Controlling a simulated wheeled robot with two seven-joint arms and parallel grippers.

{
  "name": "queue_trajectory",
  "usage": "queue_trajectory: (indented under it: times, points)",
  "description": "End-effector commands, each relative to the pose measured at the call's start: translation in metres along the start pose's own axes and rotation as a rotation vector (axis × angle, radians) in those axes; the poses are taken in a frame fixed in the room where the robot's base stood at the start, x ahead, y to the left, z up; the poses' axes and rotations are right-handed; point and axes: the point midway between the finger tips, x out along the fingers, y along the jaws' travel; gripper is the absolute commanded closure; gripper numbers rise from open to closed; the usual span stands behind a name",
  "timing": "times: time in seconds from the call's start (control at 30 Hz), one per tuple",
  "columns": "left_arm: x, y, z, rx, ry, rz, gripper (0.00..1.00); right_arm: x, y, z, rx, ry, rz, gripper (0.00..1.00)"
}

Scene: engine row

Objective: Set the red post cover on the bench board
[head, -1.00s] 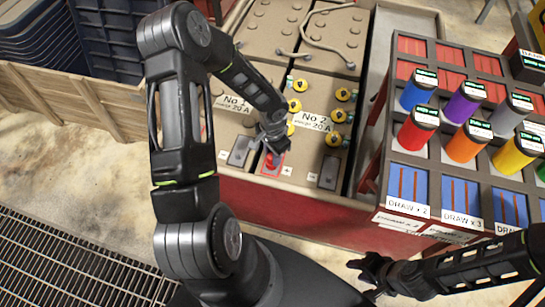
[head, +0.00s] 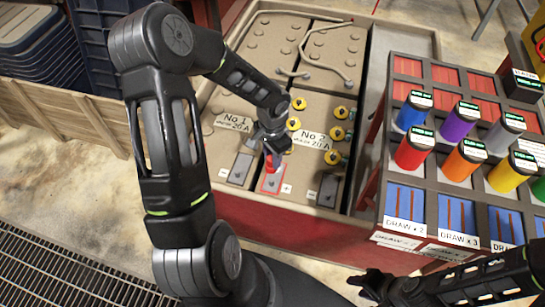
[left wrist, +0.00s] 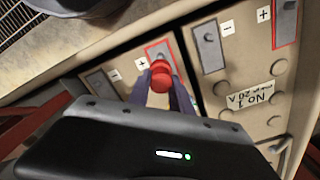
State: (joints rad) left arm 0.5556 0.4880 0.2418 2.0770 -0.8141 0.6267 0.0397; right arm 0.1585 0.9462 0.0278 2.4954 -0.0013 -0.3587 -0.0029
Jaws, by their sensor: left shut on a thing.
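The red post cover (head: 269,162) is a small red cap. My left gripper (head: 271,150) is shut on it, above the red-edged terminal plate (head: 272,183) marked plus on battery No 2. In the left wrist view the cover (left wrist: 161,76) sits between the two fingertips, in front of the red-edged plate. I cannot tell the exact gap between cover and plate. My right gripper (head: 366,285) is at the lower right, apart from the bay, its fingers apart and empty. I cannot make out a bench board in these views.
A rack (head: 385,200) with several coloured cylinders and blue and red compartments stands at right. A wooden crate (head: 50,110) is at left. The other No 2 terminal (head: 328,188) is close right of the plate. Floor is free at lower left.

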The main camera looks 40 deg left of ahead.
Motion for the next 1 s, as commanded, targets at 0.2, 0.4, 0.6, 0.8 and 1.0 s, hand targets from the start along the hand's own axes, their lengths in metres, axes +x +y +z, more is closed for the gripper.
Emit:
queue_trajectory:
  times: [0.2, 0.4, 0.6, 0.8, 1.0]
  points:
    - [0.000, 0.000, 0.000, 0.000, 0.000, 0.000, 1.00, 0.000, 0.000, 0.000, 0.000, 0.000, 0.000, 0.64]
    - [-0.018, 0.013, -0.017, -0.034, 0.001, 0.002, 1.00, -0.015, -0.006, 0.000, 0.000, 0.000, 0.000, 0.64]
    - [-0.062, 0.058, -0.062, -0.164, 0.003, 0.003, 1.00, -0.050, -0.020, 0.000, 0.002, 0.000, -0.001, 0.64]
    - [-0.087, 0.096, -0.091, -0.278, 0.001, 0.000, 1.00, -0.067, -0.027, 0.000, 0.003, -0.001, -0.001, 0.64]
    - [-0.086, 0.099, -0.093, -0.296, 0.000, -0.001, 1.00, -0.065, -0.026, 0.000, 0.003, -0.001, -0.001, 0.64]
